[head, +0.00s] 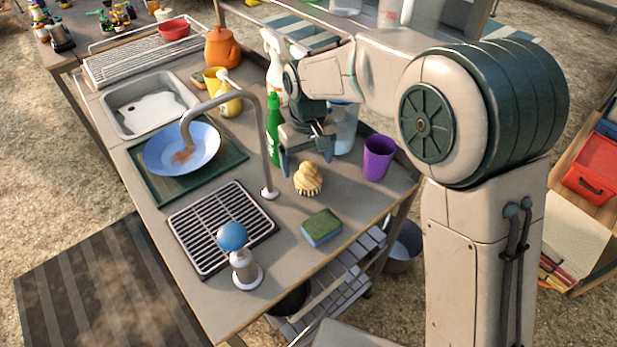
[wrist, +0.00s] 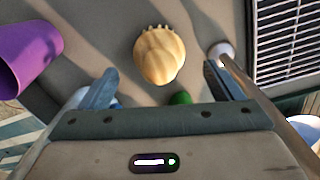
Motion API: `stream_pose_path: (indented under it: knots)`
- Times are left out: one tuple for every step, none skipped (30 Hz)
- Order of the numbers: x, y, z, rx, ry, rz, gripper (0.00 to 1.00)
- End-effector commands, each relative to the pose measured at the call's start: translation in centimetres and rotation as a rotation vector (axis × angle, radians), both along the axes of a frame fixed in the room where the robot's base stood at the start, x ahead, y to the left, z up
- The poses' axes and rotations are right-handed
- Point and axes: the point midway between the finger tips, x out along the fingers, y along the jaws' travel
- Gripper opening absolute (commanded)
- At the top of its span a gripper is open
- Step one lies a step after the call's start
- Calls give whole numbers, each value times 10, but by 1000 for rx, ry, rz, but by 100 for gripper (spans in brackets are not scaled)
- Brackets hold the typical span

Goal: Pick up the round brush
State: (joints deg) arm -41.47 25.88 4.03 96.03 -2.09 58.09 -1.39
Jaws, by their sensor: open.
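The round brush (head: 308,179) has a pale wooden knob on top and bristles below. It stands on the counter in the head view, right of the tap base. In the wrist view the brush (wrist: 160,55) lies beyond the fingertips, roughly midway between them. My gripper (head: 307,165) is open and empty, just above and behind the brush in the head view; its two fingers show in the wrist view (wrist: 160,88). Nothing is between the fingers, and I see no contact with the brush.
A purple cup (head: 378,158) stands right of the brush, a green-and-blue sponge (head: 322,228) in front. A green bottle (head: 273,130) and the tap (head: 266,150) stand close on the left. A black rack (head: 222,228) lies front left. Bare counter surrounds the brush.

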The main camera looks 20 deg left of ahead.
Motion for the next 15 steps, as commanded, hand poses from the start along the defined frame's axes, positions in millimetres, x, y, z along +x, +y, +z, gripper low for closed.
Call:
stream_pose_path:
  knots:
    - [-2, -2, -8, -4, 3, 0, 86]
    - [-2, -3, -12, -4, 4, 1, 86]
    - [-3, -3, -19, -4, 3, 1, 86]
    - [-3, -5, -24, -5, 5, 1, 86]
    - [-3, -4, -28, -4, 3, 2, 86]
    - [-3, -4, -33, -3, 3, 1, 86]
    - [-3, -4, -36, -3, 3, 1, 86]
    - [-2, -4, -39, -2, 2, 1, 86]
    - [-2, -4, -42, -2, 2, 1, 86]
    - [-2, -4, -43, -2, 2, 0, 86]
    - [-2, -4, -44, -1, 1, 0, 86]
    - [-2, -4, -44, -1, 1, 0, 86]
    - [-2, -4, -44, -1, 1, 0, 86]
    - [-2, -4, -44, -1, 1, 0, 86]
    - [-2, -4, -44, -1, 1, 0, 86]
